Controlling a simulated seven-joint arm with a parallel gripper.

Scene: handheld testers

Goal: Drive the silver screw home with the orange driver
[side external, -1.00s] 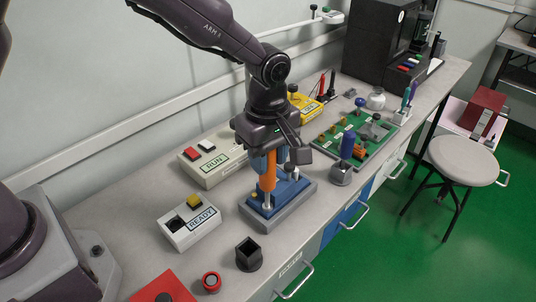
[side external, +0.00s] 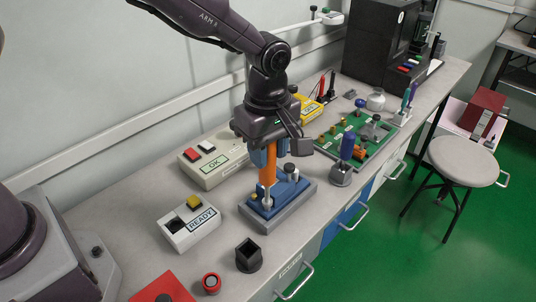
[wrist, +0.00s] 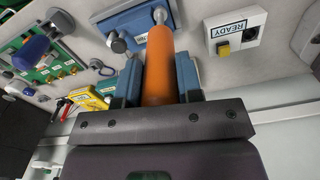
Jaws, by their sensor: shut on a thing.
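My gripper (side external: 264,157) is shut on the orange driver (side external: 267,172), which stands about upright with its silver shaft pointing down. In the wrist view the driver (wrist: 158,70) lies between my two blue fingers. Below it is a blue fixture (side external: 287,194) on a grey base; the fixture also shows in the wrist view (wrist: 117,44). The driver's tip is over the fixture's near left part. The silver screw cannot be told apart from the shaft there, and whether the tip touches or stands above it cannot be told.
A beige box (side external: 211,172) with red and white buttons shows OK. A box marked READY (side external: 190,229) has a yellow button. A black square holder (side external: 249,256) stands in front.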

